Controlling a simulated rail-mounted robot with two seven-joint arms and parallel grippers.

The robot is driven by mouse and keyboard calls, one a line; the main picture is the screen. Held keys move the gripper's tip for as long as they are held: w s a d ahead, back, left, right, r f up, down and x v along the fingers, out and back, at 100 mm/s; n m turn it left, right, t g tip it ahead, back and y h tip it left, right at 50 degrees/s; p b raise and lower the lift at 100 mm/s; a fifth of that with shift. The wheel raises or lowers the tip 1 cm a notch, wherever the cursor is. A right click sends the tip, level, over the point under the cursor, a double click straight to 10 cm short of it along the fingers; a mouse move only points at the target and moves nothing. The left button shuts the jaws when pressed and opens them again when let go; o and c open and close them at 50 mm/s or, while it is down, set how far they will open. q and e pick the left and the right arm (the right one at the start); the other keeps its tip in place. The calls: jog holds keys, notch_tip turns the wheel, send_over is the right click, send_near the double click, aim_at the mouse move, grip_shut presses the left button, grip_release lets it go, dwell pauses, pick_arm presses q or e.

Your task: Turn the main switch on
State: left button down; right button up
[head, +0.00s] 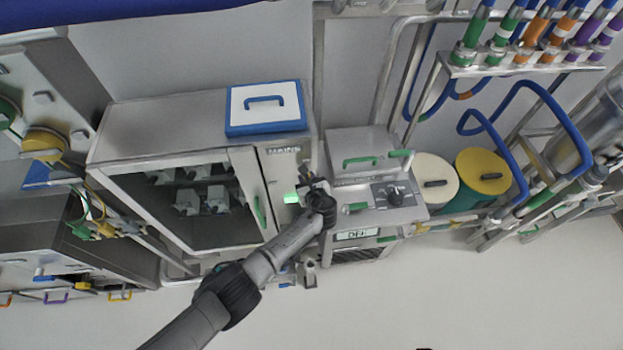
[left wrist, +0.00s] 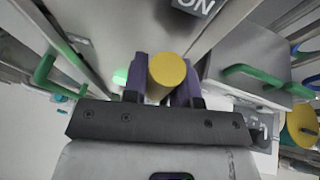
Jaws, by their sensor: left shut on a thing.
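The main switch is on the narrow panel right of the glass-fronted cabinet, under a "MAINS" label (head: 284,150). My left gripper (head: 306,188) is at that panel and hides most of the switch in the head view. In the left wrist view, the switch's yellow round knob (left wrist: 166,72) sits between the purple fingers of my left gripper (left wrist: 163,85), which is shut on it. An "ON" label (left wrist: 195,5) shows just beyond the knob. A green lamp (head: 291,198) glows beside the gripper; it also shows in the wrist view (left wrist: 120,76). My right gripper is not in view.
The glass-fronted cabinet (head: 200,127) carries a blue-and-white lid with a handle (head: 266,105) on top. A grey unit with green handles (head: 362,160) and a dark knob (head: 394,195) stands close right. Lidded drums (head: 482,172) stand further right. The floor in front is clear.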

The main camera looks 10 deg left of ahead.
pick_arm(q)
jog(key=shift+d+m, duration=0.15)
jog(key=shift+m, duration=0.15)
dwell(0.4)
jog(key=c, duration=0.9)
grip_release()
jog(key=shift+s+d+r+p, duration=0.25)
jog(key=shift+s+p, duration=0.05)
jog(key=shift+p, duration=0.05)
jog(key=p+v, duration=0.1)
jog(key=v, duration=1.1)
jog(key=shift+s+d, duration=0.3)
jog(key=shift+s, duration=0.05)
